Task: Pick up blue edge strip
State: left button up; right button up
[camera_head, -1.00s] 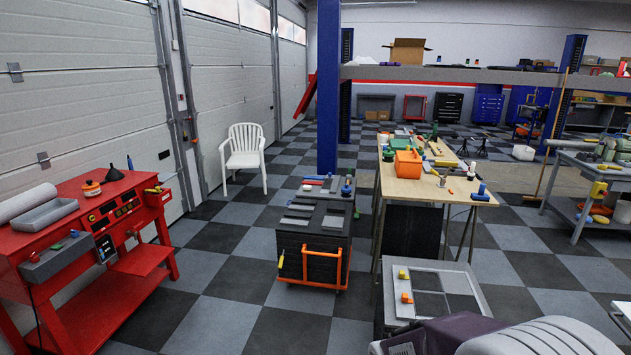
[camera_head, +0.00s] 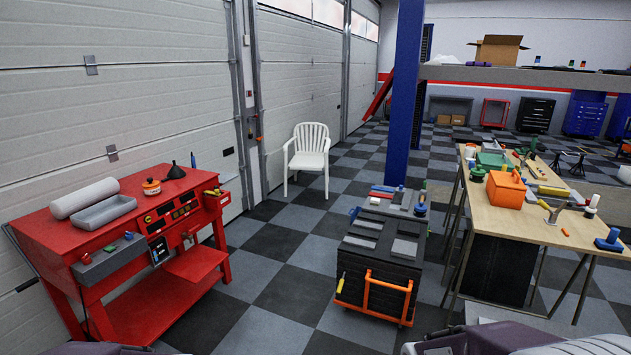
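I cannot make out a blue edge strip for certain. Several small blue items show: a blue piece (camera_head: 609,241) at the right front corner of the wooden table (camera_head: 541,226), a small round blue piece (camera_head: 420,209) on the dark cart (camera_head: 386,250), and a thin upright blue item (camera_head: 193,160) behind the red workbench (camera_head: 120,222). None is clear enough to name as the strip. Neither of my grippers shows; only purple and grey parts that look like my own arms appear along the bottom edge.
The red workbench stands at the left, with a grey tray (camera_head: 105,213) on it. A white chair (camera_head: 308,155) is behind. The cart has an orange handle (camera_head: 388,285). A blue pillar (camera_head: 404,95) rises behind the cart. The checkered floor between workbench and cart is clear.

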aim_at(386, 189)
jog(key=i, duration=3.75)
jog(key=i+j+z, duration=0.15)
jog(key=i, duration=0.3)
jog(key=i+z, duration=0.2)
jog(key=i, duration=0.25)
jog(key=i+j+z, duration=0.15)
jog(key=i, duration=0.3)
jog(key=i+j+z, duration=0.2)
jog(key=i+j, duration=0.15)
jog(key=i+j+z, duration=1.3)
jog(key=j, duration=0.3)
jog(key=k+l, duration=0.05)
jog(key=k, duration=0.05)
